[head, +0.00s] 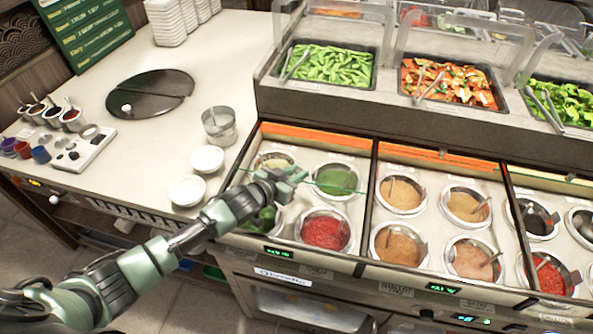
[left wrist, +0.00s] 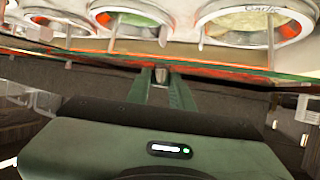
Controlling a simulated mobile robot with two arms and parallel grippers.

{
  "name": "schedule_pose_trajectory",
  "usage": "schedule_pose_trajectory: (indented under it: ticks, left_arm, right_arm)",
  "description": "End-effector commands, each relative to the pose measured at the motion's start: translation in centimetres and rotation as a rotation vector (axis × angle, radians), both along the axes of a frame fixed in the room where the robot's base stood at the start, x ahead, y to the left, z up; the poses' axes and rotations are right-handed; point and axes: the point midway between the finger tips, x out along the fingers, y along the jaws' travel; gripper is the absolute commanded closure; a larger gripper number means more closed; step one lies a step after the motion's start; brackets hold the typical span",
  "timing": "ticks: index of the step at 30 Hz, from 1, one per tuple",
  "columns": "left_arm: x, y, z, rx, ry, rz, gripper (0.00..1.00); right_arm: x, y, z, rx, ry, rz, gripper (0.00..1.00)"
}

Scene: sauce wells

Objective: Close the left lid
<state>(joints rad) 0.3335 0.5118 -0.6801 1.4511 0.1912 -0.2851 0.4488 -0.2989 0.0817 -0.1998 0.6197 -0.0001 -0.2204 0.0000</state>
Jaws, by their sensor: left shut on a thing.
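The left lid (head: 342,191) is a clear pane with a thin green edge, hard to make out in the head view. Its edge runs across the left sauce section, partway between the back strip and the front rim, so the lid looks partly lowered. In the left wrist view the lid's edge (left wrist: 235,70) crosses the picture as a green and orange strip. My left gripper (head: 291,176) is at this edge, above the left wells. Its fingers (left wrist: 161,88) are shut on a small grey handle (left wrist: 160,75) at the edge. My right gripper is out of view.
Left-section wells hold green sauce (head: 337,180) and red sauce (head: 325,233). The middle section (head: 373,170) is uncovered, with its lid handle (head: 441,152) at the back. White bowls (head: 187,191) and a metal cup (head: 219,126) stand left on the counter. Food trays (head: 330,64) sit behind.

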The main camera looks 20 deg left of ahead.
Motion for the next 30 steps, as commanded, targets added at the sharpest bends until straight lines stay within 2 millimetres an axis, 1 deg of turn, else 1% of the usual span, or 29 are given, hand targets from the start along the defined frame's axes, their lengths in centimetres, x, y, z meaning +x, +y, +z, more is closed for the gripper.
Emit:
schedule_pose_trajectory:
  ticks: [4,5,6,17,20,30]
  left_arm:
    - [0.1,0.1,0.1,0.000,-0.002,0.001,1.00]
    - [0.1,0.1,0.1,0.000,-0.002,0.001,0.72]
    - [0.1,0.1,0.1,0.000,-0.002,0.001,0.69]
    - [-0.2,0.1,0.1,-0.001,-0.002,0.000,0.69]
    - [-1.0,0.5,0.4,-0.002,-0.002,0.000,0.69]
    - [-5.4,2.3,2.2,0.000,-0.001,0.000,0.69]
  right_arm:
    - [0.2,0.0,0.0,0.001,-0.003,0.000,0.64]
    - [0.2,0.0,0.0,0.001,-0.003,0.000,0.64]
    - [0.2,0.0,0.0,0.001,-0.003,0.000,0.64]
    - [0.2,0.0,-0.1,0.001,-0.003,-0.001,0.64]
    - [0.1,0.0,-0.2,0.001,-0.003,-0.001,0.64]
    - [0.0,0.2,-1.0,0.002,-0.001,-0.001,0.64]
